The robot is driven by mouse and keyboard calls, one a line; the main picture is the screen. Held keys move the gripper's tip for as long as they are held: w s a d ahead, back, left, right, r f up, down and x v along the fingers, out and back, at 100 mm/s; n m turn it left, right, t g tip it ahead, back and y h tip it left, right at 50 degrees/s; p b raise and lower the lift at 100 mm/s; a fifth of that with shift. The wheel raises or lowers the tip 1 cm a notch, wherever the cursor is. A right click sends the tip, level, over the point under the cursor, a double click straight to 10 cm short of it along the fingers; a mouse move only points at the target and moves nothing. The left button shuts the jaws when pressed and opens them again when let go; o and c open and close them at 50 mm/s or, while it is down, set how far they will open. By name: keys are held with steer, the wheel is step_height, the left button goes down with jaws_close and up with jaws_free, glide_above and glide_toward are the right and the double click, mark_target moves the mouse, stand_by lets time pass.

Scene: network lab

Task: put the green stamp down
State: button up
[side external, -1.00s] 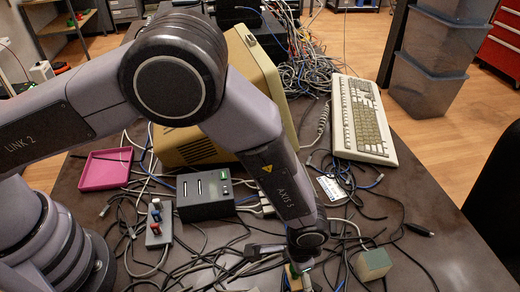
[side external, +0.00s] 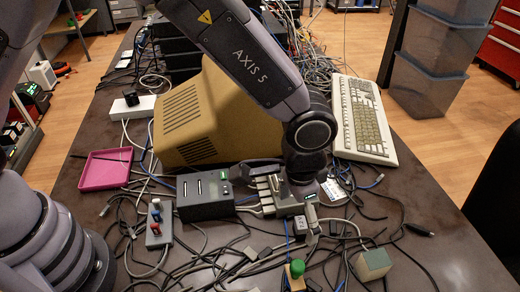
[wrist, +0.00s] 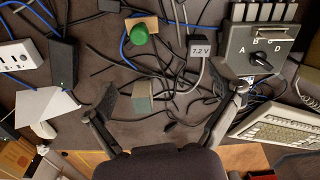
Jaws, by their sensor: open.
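The green stamp, with a round green knob (side external: 297,267) on a pale wooden base, stands upright on the dark table near the front edge in the side view. In the wrist view its green knob (wrist: 140,35) shows near the top, left of centre, with cables around it. My gripper (side external: 280,198) is open and empty, raised above the table and back from the stamp, near the grey switch box. In the wrist view its two fingers (wrist: 172,92) are spread wide, with nothing held between them. The stamp is clear of both fingers.
A pale green-topped block (side external: 373,264) sits right of the stamp. A grey A-B-C-D switch box (wrist: 260,55) and a 72V-labelled adapter (wrist: 202,48) lie nearby. Loose cables cover much of the table. A pink tray (side external: 106,169), a beige monitor (side external: 215,115) and a keyboard (side external: 362,120) stand further back.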

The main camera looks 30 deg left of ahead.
steer(key=w+a+r+n+t+h, duration=0.1)
steer(key=w+a+r+n+t, duration=0.15)
steer(key=a+r, duration=1.7)
steer(key=s+a+r+n+t, duration=0.1)
steer(key=s+a+r+n, duration=0.1)
steer(key=s+a, duration=0.6)
steer(key=s+a+r+n+t+y, duration=0.1)
steer(key=s+a+r+n+t, duration=0.1)
steer(key=s+a, duration=0.6)
steer(key=shift+s+a+r, duration=0.25)
steer(key=shift+s+a, duration=0.15)
steer(key=shift+s, duration=0.1)
